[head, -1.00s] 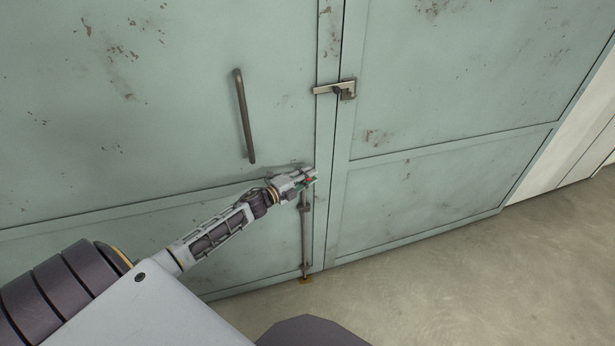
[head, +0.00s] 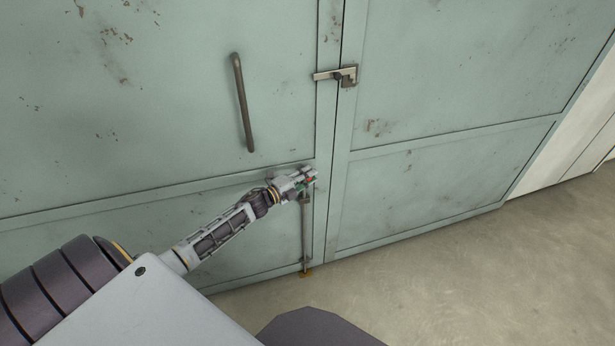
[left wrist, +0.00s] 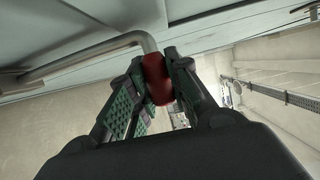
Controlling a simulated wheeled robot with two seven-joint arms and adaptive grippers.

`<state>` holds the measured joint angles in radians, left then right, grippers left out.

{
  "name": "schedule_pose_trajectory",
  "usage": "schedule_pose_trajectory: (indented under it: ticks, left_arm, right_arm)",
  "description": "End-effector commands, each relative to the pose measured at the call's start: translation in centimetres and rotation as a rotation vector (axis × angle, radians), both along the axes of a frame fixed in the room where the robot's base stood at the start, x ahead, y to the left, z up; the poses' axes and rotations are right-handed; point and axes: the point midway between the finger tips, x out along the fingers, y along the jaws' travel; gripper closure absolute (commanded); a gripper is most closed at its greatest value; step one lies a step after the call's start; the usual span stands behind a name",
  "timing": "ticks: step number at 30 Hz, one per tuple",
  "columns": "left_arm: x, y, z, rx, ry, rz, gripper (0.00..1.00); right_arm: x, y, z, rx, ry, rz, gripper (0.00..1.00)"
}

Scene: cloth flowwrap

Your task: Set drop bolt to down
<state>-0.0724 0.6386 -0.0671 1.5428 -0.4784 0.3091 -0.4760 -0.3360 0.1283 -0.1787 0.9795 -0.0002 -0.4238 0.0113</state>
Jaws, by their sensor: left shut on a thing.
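The drop bolt (head: 306,232) is a thin upright metal rod low on the left green door, beside the seam between the doors. Its foot is at a yellowish floor piece (head: 305,273). My left gripper (head: 309,178) is at the top of the rod. In the left wrist view the gripper (left wrist: 158,82) is shut on the bolt's red grip (left wrist: 157,79), with a finger on either side. The bent metal rod (left wrist: 105,50) runs out of the grip. Whether the rod's lower tip is inside the floor piece is too small to tell. My right gripper is not in view.
A long bar handle (head: 243,103) stands on the left door (head: 150,90). A latch (head: 335,75) spans the seam higher up. The right door (head: 440,75) looks closed. Open concrete floor (head: 480,270) lies at the lower right.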

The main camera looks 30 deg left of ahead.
Motion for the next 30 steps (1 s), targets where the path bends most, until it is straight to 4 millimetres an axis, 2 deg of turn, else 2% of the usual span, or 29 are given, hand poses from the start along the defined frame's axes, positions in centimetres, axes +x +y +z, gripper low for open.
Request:
schedule_pose_trajectory:
  ticks: [1,6,20,30]
  left_arm:
    - [-0.2,0.0,-0.8,0.002,0.013,0.001,0.78]
    - [-0.2,-0.1,-0.7,0.001,0.011,0.001,0.58]
    - [-0.3,0.1,-0.4,0.001,0.006,0.001,0.58]
    - [-2.0,0.6,-0.5,0.000,0.007,0.001,0.58]
  right_arm:
    - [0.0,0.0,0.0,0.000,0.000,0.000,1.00]
    - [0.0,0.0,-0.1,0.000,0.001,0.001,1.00]
    - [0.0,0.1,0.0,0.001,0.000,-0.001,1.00]
    - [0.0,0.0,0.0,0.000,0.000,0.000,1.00]
